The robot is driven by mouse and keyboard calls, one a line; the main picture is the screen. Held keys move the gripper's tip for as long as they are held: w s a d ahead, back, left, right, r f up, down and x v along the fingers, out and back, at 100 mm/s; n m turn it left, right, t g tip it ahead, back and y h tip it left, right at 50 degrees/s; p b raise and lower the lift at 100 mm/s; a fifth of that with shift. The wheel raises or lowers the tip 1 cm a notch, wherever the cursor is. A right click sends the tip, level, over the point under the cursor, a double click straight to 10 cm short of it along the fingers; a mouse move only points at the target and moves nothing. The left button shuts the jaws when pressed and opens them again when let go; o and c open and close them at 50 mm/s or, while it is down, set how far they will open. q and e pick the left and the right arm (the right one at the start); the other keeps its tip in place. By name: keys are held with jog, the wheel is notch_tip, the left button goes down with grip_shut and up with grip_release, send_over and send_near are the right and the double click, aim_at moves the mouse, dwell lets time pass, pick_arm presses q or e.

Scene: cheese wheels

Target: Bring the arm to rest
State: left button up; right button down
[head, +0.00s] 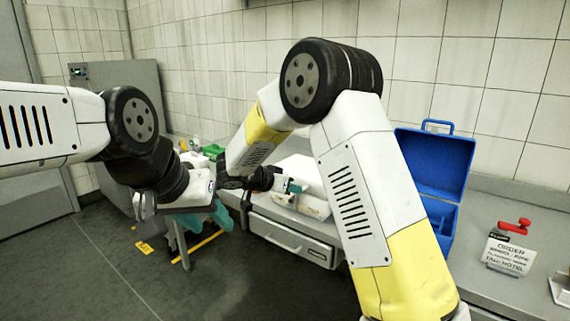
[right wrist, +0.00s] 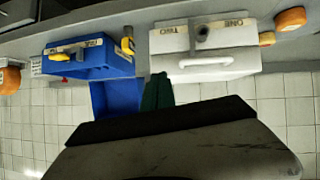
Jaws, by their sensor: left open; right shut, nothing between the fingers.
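My left arm comes in from the left in the head view. Its gripper (head: 208,216) has teal fingers, hangs low beside the counter front over the floor, and is open. My right arm bends across the middle of the head view. Its gripper (head: 293,187) is shut and empty, in front of a white box (head: 314,206) on the counter. In the right wrist view its dark green fingers (right wrist: 157,92) show together. No object is held in either gripper that I can see.
A blue case (head: 432,165) with its lid up stands on the counter at right, partly behind my right arm. Orange cheese wheels (right wrist: 290,19) show in the right wrist view. Grey floor (head: 90,265) is clear at lower left.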

jog(key=s+d+r+n+g+y, duration=0.1)
jog(key=s+d+r+g+y, duration=0.15)
jog(key=s+d, duration=0.5)
jog(key=s+d+r+n+g+y, duration=0.2)
jog(key=s+d+r, duration=0.2)
jog(key=s+d, duration=0.3)
jog(key=s+r+n+t+y, duration=0.1)
jog(key=s+r+n+y, duration=0.1)
jog(key=s, duration=0.7)
jog(key=s+a+r+n+t+y, duration=0.1)
jog(key=s+y, duration=0.3)
jog(key=s, duration=0.5)
jog(key=shift+a+r+n, duration=0.25)
jog(key=shift+r+n, duration=0.3)
jog(key=shift+n, duration=0.25)
